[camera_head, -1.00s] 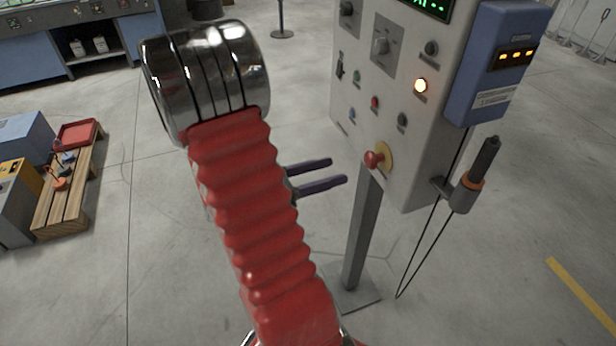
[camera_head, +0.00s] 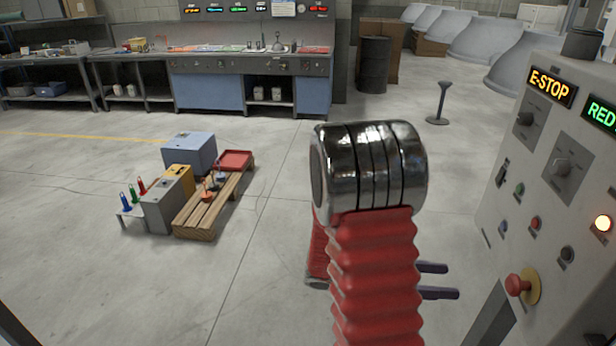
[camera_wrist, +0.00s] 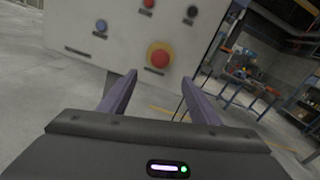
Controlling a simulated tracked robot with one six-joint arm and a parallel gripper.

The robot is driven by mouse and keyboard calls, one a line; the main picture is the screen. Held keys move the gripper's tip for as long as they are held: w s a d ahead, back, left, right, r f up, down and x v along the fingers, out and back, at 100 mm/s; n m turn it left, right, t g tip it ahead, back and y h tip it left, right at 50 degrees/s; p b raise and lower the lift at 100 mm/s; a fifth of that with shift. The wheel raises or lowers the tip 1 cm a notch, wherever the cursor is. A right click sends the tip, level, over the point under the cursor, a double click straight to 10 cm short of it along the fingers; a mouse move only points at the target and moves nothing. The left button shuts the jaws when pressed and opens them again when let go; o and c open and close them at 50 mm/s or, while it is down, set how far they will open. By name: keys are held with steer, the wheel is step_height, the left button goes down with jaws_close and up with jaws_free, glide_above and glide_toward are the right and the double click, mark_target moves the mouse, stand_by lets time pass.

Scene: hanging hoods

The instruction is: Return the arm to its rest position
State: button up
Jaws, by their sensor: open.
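My gripper (camera_head: 440,281) shows in the head view as two dark purple fingers sticking out to the right from behind my red bellows arm. The rest of it is hidden by the arm. In the wrist view my gripper (camera_wrist: 158,100) is open, its two fingers apart with nothing between them. The control panel (camera_head: 535,190) stands to the right of the fingers, apart from them. Its red mushroom button (camera_head: 516,284) on a yellow plate also shows in the wrist view (camera_wrist: 159,56), ahead of the fingers.
A wooden pallet (camera_head: 228,203) with a red tray (camera_head: 235,160) and boxes lies on the floor at left. A workbench (camera_head: 215,70) runs along the back. A small post (camera_head: 438,103) and a dark drum (camera_head: 373,64) stand behind. The floor between is clear.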

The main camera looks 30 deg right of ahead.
steer(key=s+a+f+m+t+y, duration=0.1)
steer(key=s+a+f+m+y, duration=0.2)
steer(key=a+f+m+y, duration=0.35)
steer(key=w+a+f+m+t+y, duration=0.1)
steer(key=w+a+m+t+y, duration=0.3)
steer(key=a, duration=0.6)
steer(key=w+a+r+m+t+y, duration=0.1)
steer(key=w+a+r+t, duration=0.25)
steer(key=a, duration=0.25)
steer(key=w+a+r+m+t+y, duration=0.1)
steer(key=w+a+r+m+t, duration=0.15)
steer(key=w+a+t, duration=0.2)
steer(key=a+r+n+t+y, duration=0.1)
steer(key=a+r+t, duration=0.3)
steer(key=a+r, duration=0.4)
step_height(320, 180, up, 2)
steer(key=shift+r+n, duration=0.1)
steer(key=shift+n, duration=0.2)
steer(key=shift+s, duration=0.1)
steer(key=shift+c, duration=0.3)
